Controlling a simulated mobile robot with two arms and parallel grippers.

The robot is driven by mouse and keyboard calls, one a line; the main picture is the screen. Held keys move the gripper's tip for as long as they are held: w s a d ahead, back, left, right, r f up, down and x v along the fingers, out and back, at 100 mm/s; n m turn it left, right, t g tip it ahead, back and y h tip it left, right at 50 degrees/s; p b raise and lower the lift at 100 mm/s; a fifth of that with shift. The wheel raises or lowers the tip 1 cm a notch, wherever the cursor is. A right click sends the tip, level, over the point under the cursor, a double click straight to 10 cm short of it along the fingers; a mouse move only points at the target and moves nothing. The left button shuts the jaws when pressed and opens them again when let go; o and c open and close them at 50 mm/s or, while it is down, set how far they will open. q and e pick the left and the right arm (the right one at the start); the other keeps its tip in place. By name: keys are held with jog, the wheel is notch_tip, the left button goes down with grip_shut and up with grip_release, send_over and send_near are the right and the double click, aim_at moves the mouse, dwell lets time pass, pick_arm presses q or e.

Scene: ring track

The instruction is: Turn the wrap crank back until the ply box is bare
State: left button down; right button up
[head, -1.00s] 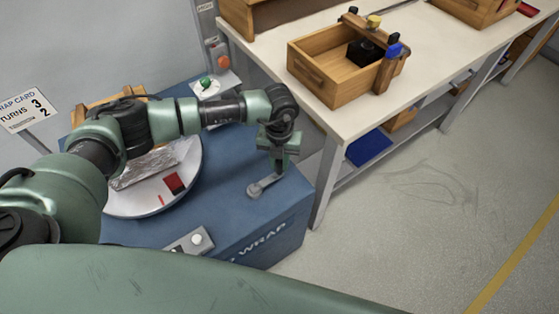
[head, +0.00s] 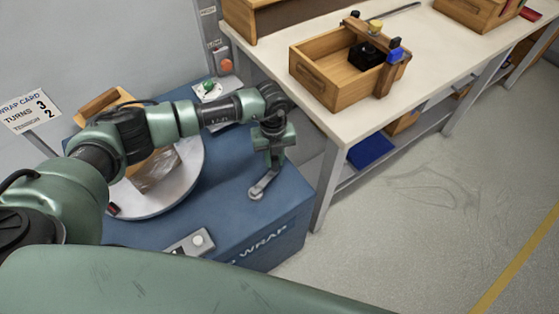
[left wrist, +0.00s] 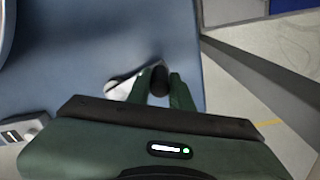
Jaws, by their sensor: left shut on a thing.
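My left gripper (head: 270,160) points down over the front right of the blue wrap machine (head: 225,215) and is shut on the wrap crank (head: 262,186). In the left wrist view, the dark knob of the wrap crank (left wrist: 159,80) sits between the fingers of my left gripper (left wrist: 160,92). The ply box (head: 155,172) stands on the white round turntable (head: 190,180), partly hidden behind my left arm. Shiny film shows on its visible side. My right gripper is not in view.
A wrap card (head: 30,112) at the left reads TURNS 3 and 2. A small panel (head: 190,245) with a white knob is on the machine's front. Green (head: 208,87) and red (head: 226,66) buttons are behind. A workbench (head: 345,125) with a wooden crate (head: 325,85) stands right.

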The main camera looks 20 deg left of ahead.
pick_arm(q)
jog(key=a+n, duration=0.1)
jog(key=w+a+n, duration=0.1)
jog(key=shift+a+r, duration=0.2)
jog(key=shift+a, duration=0.1)
jog(key=shift+a+n+p, duration=0.65)
jog(key=shift+a+n, duration=0.15)
jog(key=a+n, duration=0.1)
jog(key=a+n+p, duration=0.1)
jog(key=shift+s+n, duration=0.4)
jog(key=shift+s+a+p, duration=0.15)
jog(key=shift+a+p, duration=0.15)
jog(key=shift+p, duration=0.05)
jog(key=shift+d+f, duration=0.1)
jog(key=c, duration=1.3)
grip_release()
jog(key=shift+s, duration=0.1)
jog(key=shift+o, duration=0.2)
